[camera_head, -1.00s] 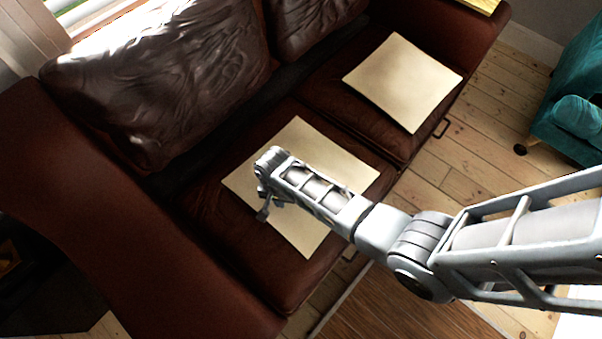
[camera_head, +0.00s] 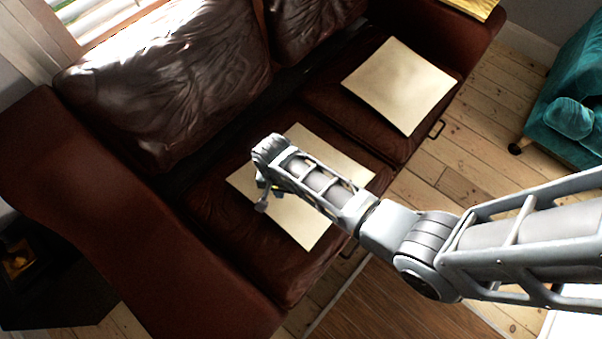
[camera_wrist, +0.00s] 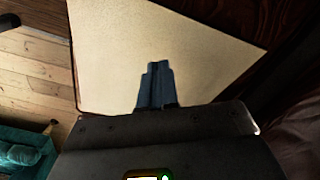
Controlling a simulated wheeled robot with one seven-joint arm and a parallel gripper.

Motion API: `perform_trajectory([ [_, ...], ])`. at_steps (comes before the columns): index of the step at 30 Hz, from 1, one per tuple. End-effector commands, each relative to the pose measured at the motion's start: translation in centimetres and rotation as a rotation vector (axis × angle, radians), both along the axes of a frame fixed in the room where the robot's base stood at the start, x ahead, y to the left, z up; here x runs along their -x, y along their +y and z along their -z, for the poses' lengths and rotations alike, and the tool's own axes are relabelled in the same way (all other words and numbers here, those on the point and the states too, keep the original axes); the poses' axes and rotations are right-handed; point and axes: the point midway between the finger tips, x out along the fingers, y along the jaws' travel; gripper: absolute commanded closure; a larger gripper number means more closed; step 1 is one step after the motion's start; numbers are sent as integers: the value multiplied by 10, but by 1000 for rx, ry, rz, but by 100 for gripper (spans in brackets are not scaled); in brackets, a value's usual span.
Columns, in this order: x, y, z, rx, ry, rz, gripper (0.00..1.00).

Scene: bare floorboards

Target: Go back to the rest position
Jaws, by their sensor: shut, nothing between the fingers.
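My gripper (camera_wrist: 156,68) is shut and empty in the wrist view, with its two fingers together in front of a cream square panel (camera_wrist: 200,45). In the head view my gripper (camera_head: 262,203) hangs at the end of my arm, over the left seat of a dark brown leather sofa (camera_head: 150,270). The cream panel (camera_head: 310,225) lies on that seat and is partly hidden by my arm. How far the fingertips are from the panel is hard to tell.
A second cream panel (camera_head: 402,85) lies on the right seat. Large back cushions (camera_head: 170,80) stand behind the seats. A teal armchair (camera_head: 575,115) is at the right. Bare floorboards (camera_head: 470,150) lie between it and the sofa. A brown wooden surface (camera_head: 390,305) is below my arm.

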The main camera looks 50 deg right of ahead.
Motion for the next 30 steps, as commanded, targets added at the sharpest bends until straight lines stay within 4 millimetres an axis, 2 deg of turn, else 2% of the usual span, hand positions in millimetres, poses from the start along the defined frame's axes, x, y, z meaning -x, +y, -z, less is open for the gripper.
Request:
perform_trajectory([
  [6,0,0,-12,0,-1,0,100],
  [22,1,0,-11,0,-4,-2,100],
  [26,15,0,-5,1,-40,-34,100],
  [30,48,1,3,9,-151,-121,100],
])
